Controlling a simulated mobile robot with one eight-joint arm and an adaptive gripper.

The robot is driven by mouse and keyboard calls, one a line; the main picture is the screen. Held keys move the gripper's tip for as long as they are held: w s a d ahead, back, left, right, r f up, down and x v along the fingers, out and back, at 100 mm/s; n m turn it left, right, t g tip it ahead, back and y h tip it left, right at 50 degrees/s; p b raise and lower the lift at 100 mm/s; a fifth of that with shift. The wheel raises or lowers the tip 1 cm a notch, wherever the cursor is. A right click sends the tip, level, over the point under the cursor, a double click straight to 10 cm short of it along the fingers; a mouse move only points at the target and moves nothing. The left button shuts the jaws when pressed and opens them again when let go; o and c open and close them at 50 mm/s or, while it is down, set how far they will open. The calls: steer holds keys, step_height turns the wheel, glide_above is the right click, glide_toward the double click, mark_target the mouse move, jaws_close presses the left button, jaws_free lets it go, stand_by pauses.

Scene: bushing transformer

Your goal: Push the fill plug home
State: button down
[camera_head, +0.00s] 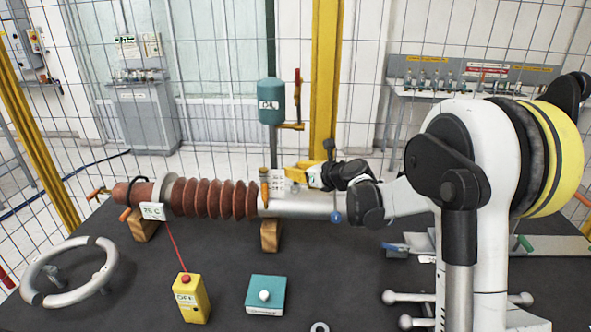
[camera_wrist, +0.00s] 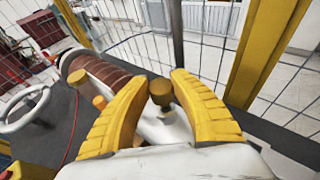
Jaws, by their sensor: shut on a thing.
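My yellow gripper (camera_head: 308,176) is at the right part of the bushing, over its pale cylindrical section (camera_head: 300,206). In the wrist view, its two curved fingers (camera_wrist: 162,84) close around a small tan-capped, dark-sided plug (camera_wrist: 161,88), which I take to be the fill plug. The pale body lies just below it; whether the plug is fully seated cannot be told. In the head view the plug is not clearly visible. An upright orange cylinder (camera_head: 264,186) stands left of the gripper. The bushing's red-brown ribbed part (camera_head: 213,197) extends left.
A teal tank (camera_head: 270,102) stands behind the bushing. Wooden blocks (camera_head: 270,236) support it. A grey ring (camera_head: 68,292), a yellow box with a red button (camera_head: 190,297) and a teal box with a white knob (camera_head: 265,296) lie in front. Wire fencing stands behind.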

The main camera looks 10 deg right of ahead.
steer(key=shift+f+b, duration=1.2)
steer(key=shift+f, duration=0.35)
steer(key=c, duration=1.1)
jaws_free()
steer(key=shift+r, duration=0.1)
steer(key=shift+s, duration=0.1)
steer(key=v, duration=1.2)
